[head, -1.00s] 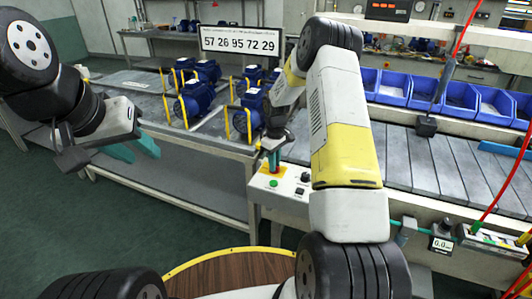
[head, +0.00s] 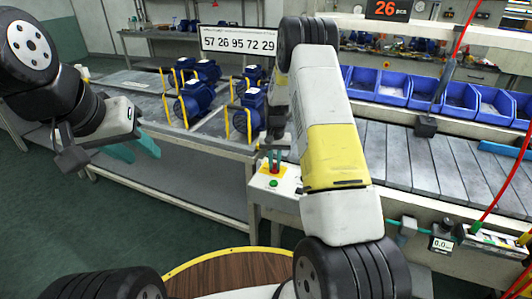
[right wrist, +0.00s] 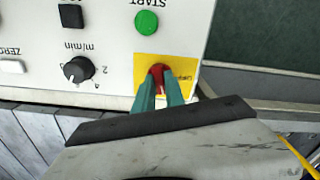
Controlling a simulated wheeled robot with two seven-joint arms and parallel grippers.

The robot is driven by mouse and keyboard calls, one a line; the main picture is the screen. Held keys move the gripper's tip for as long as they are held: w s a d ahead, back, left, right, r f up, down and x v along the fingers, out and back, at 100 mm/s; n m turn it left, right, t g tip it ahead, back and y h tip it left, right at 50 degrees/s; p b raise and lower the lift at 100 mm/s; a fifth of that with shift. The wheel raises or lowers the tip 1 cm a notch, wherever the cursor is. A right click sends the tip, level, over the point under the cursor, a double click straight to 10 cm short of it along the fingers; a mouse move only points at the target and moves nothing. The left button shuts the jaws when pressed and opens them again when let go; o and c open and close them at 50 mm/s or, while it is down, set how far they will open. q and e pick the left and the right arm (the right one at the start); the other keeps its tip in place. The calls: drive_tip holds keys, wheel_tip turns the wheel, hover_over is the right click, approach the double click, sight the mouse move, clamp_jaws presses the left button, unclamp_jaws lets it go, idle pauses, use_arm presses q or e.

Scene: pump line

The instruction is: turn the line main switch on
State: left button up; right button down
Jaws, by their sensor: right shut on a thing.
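The main switch is a small red knob (right wrist: 159,70) on a yellow plate (right wrist: 180,68) of the white control panel (right wrist: 110,35). My right gripper (right wrist: 161,80) is shut on the red knob, one teal finger on each side. The fingers partly cover the knob, and its exact angle is hard to tell. In the head view the right gripper (head: 274,160) points down at the control box (head: 264,189). My left gripper (head: 136,149) is open and empty, above the aisle at the left, away from the box.
A green START button (right wrist: 147,22), a black dial (right wrist: 78,69) and a white button (right wrist: 12,66) share the panel. Blue pumps (head: 195,100) stand on the bench behind. The grey conveyor (head: 400,155) and blue bins (head: 398,86) lie to the right. A red counter (head: 387,9) reads 26.

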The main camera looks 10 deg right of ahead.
sight(274, 166)
drive_tip(key=shift+m, duration=1.8)
drive_tip(key=c, duration=1.4)
unclamp_jaws()
drive_tip(key=shift+r, duration=0.1)
wheel_tip(274, 166, up, 8)
drive_tip(key=shift+f, duration=0.15)
